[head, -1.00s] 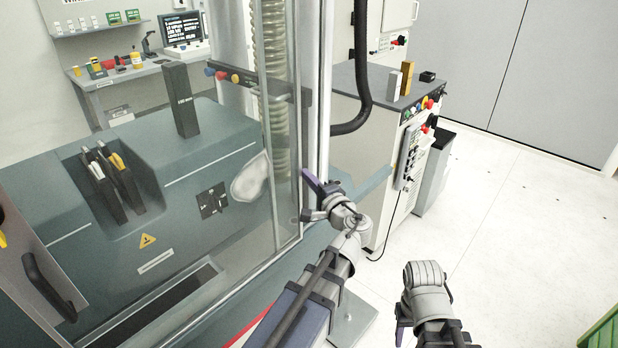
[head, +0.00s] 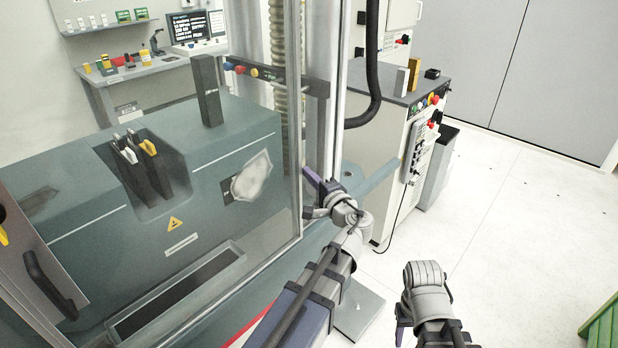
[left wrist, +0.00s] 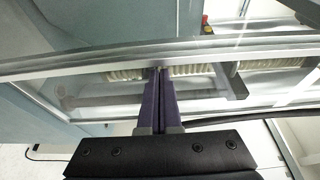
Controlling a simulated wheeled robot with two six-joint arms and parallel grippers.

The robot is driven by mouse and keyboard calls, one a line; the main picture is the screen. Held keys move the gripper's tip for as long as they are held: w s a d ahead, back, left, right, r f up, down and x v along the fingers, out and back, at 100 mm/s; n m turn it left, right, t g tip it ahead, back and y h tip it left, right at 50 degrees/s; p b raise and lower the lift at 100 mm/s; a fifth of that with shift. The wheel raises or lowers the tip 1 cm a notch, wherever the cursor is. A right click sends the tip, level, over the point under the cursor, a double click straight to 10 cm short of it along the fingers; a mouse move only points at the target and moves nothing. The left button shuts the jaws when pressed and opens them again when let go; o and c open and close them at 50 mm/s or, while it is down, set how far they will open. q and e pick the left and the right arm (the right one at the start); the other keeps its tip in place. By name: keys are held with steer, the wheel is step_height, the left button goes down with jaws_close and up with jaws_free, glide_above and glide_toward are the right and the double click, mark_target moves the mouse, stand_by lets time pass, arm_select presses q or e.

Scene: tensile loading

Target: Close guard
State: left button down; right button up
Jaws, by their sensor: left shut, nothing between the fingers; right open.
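The guard is a clear panel in a metal frame; its right upright (head: 296,140) stands in front of the grey-green machine (head: 100,190). The frame also crosses the left wrist view as a pale bar (left wrist: 80,66). My left gripper (head: 311,180) is shut and empty, at the outer side of this upright. In the left wrist view its purple fingers (left wrist: 158,72) are together, with the tips at the bar; they look to be touching it. My right gripper (head: 402,322) is open and empty, low over the floor, apart from the guard. Its fingers are partly hidden.
A black handle (head: 48,285) sits on a grey panel at lower left. A dark upright block (head: 208,90) stands on the machine. A control cabinet (head: 408,165) and a grey bin (head: 440,170) stand right of the machine.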

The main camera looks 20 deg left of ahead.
arm_select(q)
steer(key=w+d, duration=0.2)
steer(key=shift+w, duration=0.3)
steer(key=v, duration=0.9)
steer(key=shift+s, duration=0.15)
arm_select(e)
steer(key=shift+w+d, duration=0.15)
steer(key=shift+d, duration=0.3)
arm_select(q)
steer(key=s+a+f+n+g+h, duration=0.1)
steer(key=s+f+n+g+h, duration=0.3)
steer(key=f, duration=0.5)
steer(key=s+a+f+n+g+h, duration=0.2)
steer(key=s+f+g+h, duration=0.25)
steer(key=f, duration=0.55)
steer(key=s+d+m+g+h+p, duration=0.1)
steer(key=s+d+h, duration=0.1)
steer(key=s+d, duration=0.3)
steer(key=s+d+m+g+h+p, duration=0.1)
steer(key=s+d, duration=0.4)
steer(key=d, duration=0.7)
steer(key=shift+s+g+h+p, duration=0.35)
steer(key=shift+g+h, duration=0.2)
steer(key=shift+h, duration=0.1)
arm_select(e)
steer(key=shift+r, duration=1.3)
arm_select(q)
steer(key=shift+f, duration=0.1)
